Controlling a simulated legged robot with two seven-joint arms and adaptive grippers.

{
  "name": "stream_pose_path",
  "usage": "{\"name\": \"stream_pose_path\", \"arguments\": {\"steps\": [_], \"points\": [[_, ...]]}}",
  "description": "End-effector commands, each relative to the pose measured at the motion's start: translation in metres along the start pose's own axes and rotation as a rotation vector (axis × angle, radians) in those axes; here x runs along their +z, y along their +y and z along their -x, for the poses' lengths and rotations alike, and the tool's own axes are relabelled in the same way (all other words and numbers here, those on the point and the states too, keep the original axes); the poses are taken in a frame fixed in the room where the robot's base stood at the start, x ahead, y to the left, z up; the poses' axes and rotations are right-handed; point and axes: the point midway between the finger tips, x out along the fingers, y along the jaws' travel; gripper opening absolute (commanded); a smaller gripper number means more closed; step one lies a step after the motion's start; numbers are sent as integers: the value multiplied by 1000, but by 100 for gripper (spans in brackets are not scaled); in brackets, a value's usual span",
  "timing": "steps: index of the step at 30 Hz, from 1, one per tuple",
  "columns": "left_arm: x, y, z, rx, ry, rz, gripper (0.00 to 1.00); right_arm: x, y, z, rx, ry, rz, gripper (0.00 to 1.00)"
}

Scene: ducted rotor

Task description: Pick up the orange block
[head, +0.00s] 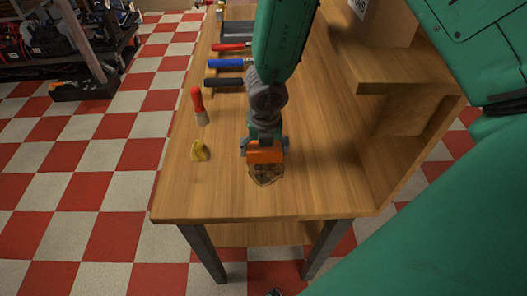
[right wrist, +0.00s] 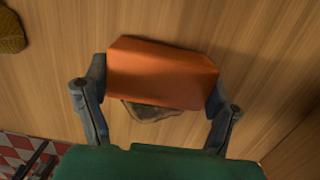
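The orange block (head: 265,152) is at the near part of the wooden table, directly under my right gripper (head: 264,147). In the right wrist view, the orange block (right wrist: 162,73) lies between the two fingers of my right gripper (right wrist: 157,88). One finger touches each end of it, so the gripper looks shut on the block. I cannot tell clearly whether the block is off the surface. A flat brown piece (head: 266,176) lies just in front of the block and is partly hidden by it in the right wrist view (right wrist: 152,111).
The wooden table (head: 210,195) has a yellow item (head: 200,151), a red-handled tool (head: 198,105) and blue (head: 226,63) and red (head: 231,47) tools along its left side. A wooden shelf (head: 405,82) stands on the right. The table's near left corner is clear.

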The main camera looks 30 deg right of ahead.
Motion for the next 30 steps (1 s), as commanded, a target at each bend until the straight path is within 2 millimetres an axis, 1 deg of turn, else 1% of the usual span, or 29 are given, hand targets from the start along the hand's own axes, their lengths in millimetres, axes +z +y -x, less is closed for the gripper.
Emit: {"name": "stream_pose_path", "arguments": {"steps": [9, 11, 14, 17, 20, 27, 30], "points": [[0, 0, 0, 0, 0, -1, 77, -2, 0, -1, -11, 3, -1, 49], [0, 0, 0, 0, 0, -1, 77, -2, 0, 2, -10, 3, -1, 49], [0, 0, 2, 0, 0, 0, 77, 0, 0, 11, -7, 2, -3, 49], [0, 0, 5, 0, 0, 0, 77, 1, 1, 27, -4, 0, -4, 49], [0, 0, 9, 0, 0, 0, 77, 4, 1, 50, 0, 0, -5, 49], [-1, 0, 20, 0, 0, 0, 77, 13, 2, 118, 0, -2, -4, 49], [-1, 0, 22, 0, 0, 0, 77, 15, 2, 140, -2, -1, -3, 49]]}}
